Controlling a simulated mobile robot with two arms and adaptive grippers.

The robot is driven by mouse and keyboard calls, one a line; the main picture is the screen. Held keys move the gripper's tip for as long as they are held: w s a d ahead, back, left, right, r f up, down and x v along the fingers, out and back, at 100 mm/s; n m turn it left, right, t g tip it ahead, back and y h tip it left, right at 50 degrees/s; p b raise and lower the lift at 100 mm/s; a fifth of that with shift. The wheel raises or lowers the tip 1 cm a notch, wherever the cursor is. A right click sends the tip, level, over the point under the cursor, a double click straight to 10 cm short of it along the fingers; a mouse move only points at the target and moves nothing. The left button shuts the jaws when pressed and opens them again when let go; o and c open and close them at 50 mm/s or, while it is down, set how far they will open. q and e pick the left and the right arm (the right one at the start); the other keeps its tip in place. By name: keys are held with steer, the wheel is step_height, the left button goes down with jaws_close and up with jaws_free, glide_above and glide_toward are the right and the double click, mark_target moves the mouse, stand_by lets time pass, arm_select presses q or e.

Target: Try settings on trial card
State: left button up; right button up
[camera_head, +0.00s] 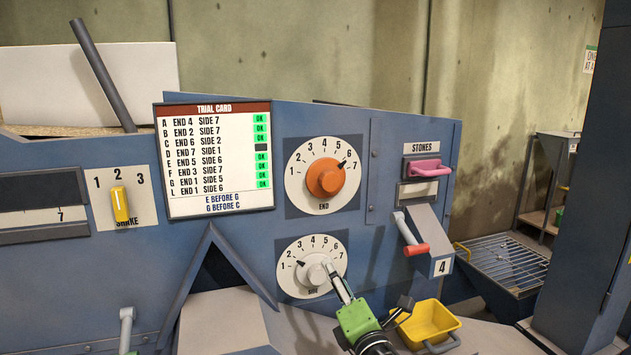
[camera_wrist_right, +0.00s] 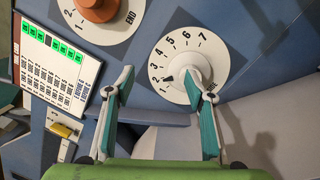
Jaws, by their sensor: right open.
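The trial card (camera_head: 219,160) lists END and SIDE pairs. Row D, END 7 SIDE 1, has a dark box; the other rows show green OK. Below them it reads "E before G, G before C". My right gripper (camera_wrist_right: 160,76) is open in front of the SIDE dial (camera_wrist_right: 211,51). One fingertip overlaps the knob; contact is unclear. My left gripper is out of view.
A yellow SHAKE switch (camera_head: 120,204) is at the left. A pink STONES handle (camera_head: 430,168) and a red-gripped lever (camera_head: 415,249) are at the right. A yellow bin (camera_head: 430,322) stands below, close to my right gripper. A grey lever (camera_head: 127,316) rises at the lower left.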

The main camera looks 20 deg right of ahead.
mark_target(331, 185)
step_height(331, 185, up, 13)
steer(key=s+d+n+t+h, duration=0.1)
steer(key=s+n+t, duration=0.15)
steer(key=n, duration=0.65)
steer(key=shift+t, duration=0.25)
steer(key=p+x, duration=0.1)
steer(key=x, duration=0.4)
steer(key=p+x, duration=0.2)
steer(key=x, duration=0.2)
steer(key=p+x, duration=0.2)
steer(key=x, duration=0.3)
steer(key=shift+w+d+f, duration=0.15)
steer(key=shift+w+d, duration=0.05)
steer(key=shift+w, duration=0.2)
steer(key=c, duration=1.1)
